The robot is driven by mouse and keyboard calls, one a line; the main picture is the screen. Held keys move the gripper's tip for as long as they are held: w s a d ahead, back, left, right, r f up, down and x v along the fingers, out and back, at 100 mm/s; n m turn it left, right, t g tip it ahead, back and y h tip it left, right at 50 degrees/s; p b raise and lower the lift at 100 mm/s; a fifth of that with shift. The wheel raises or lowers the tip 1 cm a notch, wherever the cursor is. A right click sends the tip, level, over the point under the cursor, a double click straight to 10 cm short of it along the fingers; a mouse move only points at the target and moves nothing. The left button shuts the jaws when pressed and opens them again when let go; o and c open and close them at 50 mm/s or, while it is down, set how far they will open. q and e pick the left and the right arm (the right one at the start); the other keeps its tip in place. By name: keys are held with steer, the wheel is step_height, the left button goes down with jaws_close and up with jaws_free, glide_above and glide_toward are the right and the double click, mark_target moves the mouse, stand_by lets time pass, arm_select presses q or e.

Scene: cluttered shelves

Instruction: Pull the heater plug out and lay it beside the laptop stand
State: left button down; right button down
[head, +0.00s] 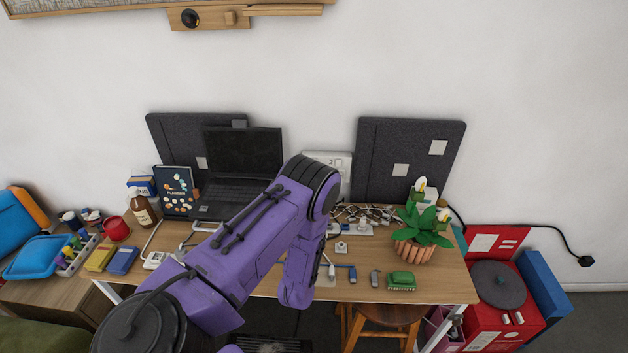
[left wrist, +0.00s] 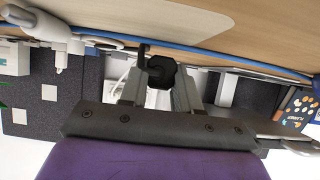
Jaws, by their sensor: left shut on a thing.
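In the left wrist view my left gripper (left wrist: 160,76) is shut on a black plug (left wrist: 161,72), close to the desk surface. Whether this plug touches a socket is not clear there. In the head view my purple left arm crosses the desk and hides the gripper and the held plug. The black laptop (head: 243,150) sits open at the back of the desk, left of my arm; its stand is hard to make out. My right gripper is in neither view.
A wall socket panel (head: 340,164) is partly behind my arm. A planner (head: 177,190) and brown bottle (head: 143,209) stand left of the laptop. A blue cable (left wrist: 200,55) runs near the gripper.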

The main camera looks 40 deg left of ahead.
arm_select(q)
steer(key=shift+f+b, duration=0.5)
steer(key=shift+f, duration=0.15)
steer(key=c, duration=0.7)
jaws_free()
steer(key=shift+c, duration=0.2)
steer(key=b+v, duration=0.2)
steer(key=v, duration=0.8)
steer(key=shift+d, duration=0.1)
steer(key=shift+s+r, duration=0.15)
steer(key=shift+r, duration=0.05)
steer(key=shift+f, duration=0.1)
